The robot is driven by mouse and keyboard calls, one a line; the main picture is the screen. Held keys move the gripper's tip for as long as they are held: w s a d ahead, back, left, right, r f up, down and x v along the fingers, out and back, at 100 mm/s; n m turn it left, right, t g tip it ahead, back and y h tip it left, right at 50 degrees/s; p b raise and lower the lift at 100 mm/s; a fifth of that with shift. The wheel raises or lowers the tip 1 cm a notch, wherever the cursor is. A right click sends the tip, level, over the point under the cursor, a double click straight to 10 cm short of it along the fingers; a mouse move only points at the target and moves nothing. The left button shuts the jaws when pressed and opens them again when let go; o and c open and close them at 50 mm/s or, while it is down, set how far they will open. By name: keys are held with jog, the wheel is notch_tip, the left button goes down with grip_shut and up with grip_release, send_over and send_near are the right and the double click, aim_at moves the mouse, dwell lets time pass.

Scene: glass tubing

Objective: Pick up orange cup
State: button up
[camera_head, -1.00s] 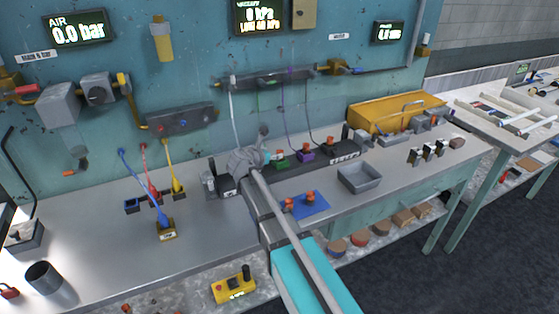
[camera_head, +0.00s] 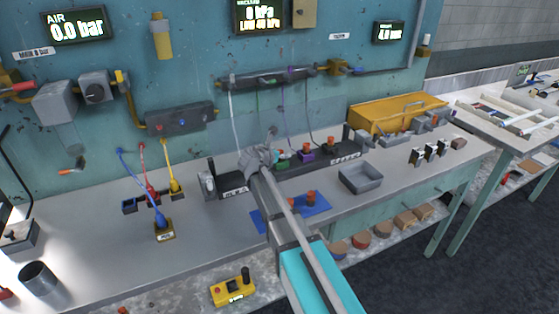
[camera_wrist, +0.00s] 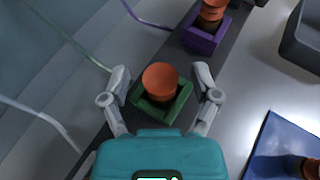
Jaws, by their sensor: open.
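An orange cup (camera_wrist: 160,82) sits in a green square holder (camera_wrist: 162,110) in the wrist view. My gripper (camera_wrist: 161,85) is open, with one finger on each side of the cup and holder in that view. I cannot tell its height above them. In the head view the green holder (camera_head: 281,161) is just right of my gripper (camera_head: 268,148), which partly hides that area. Another orange cup (camera_wrist: 212,10) stands in a purple holder (camera_wrist: 205,34). More orange cups (camera_head: 311,197) stand on the blue mat (camera_head: 318,205).
A black holder (camera_head: 331,149) with an orange top stands further right on the dark strip. A grey tray (camera_head: 361,179) lies right of the blue mat. Thin hoses (camera_wrist: 60,35) hang down behind the holders.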

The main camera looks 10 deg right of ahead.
jog(key=shift+c, duration=0.3)
jog(key=c, duration=1)
